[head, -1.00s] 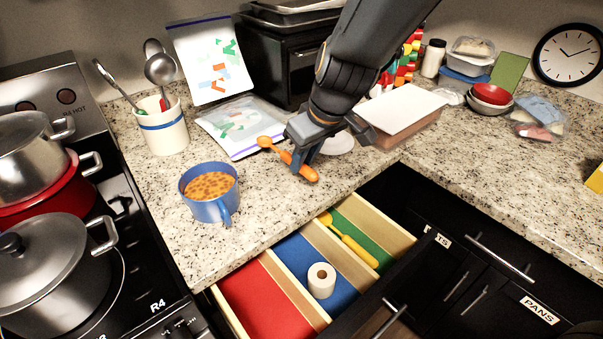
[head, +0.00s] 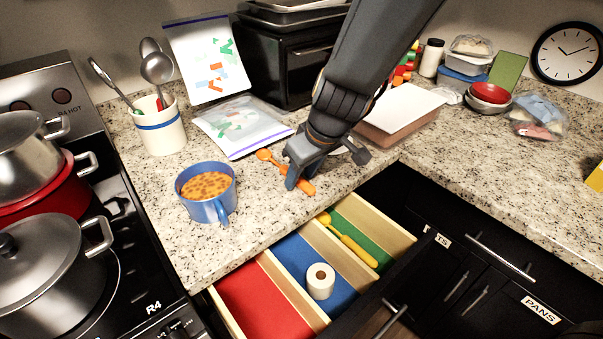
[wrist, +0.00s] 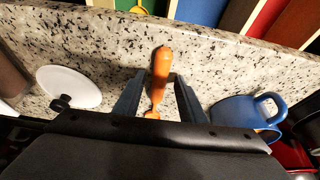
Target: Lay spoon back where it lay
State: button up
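The orange spoon (head: 284,170) lies on the granite counter near its front edge, to the right of the blue mug. Its handle points toward the drawer. My gripper (head: 325,170) is low over the counter at the spoon's handle. In the wrist view my gripper (wrist: 160,98) is open, with the spoon handle (wrist: 161,68) between the two fingers and a gap on each side. Part of the spoon is hidden behind a finger in the head view and behind the gripper body in the wrist view.
The blue mug (head: 208,205) of food stands to the left. An open drawer below has red (head: 258,302), blue and green compartments, with a paper roll (head: 320,281) and a yellow utensil (head: 352,245). A white lid (wrist: 69,86) lies beside my gripper.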

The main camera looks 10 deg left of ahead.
jog(key=shift+f, duration=0.2)
jog(key=v, duration=0.8)
jog(key=shift+w, duration=0.25)
jog(key=s+d+f+m+h, duration=0.1)
jog(key=s+d+f+m, duration=0.1)
jog(key=d, duration=0.6)
jog(key=s+d+f+m+g+h, duration=0.1)
jog(key=s+d+f+m, duration=0.1)
jog(key=d, duration=0.7)
jog(key=s+d+f+m+h, duration=0.1)
jog(key=s+d+m, duration=0.3)
jog(key=d, duration=0.5)
jog(key=shift+d+f+m+g+h, duration=0.2)
jog(key=shift+f+m+g+h, duration=0.15)
jog(key=shift+f+m, duration=0.65)
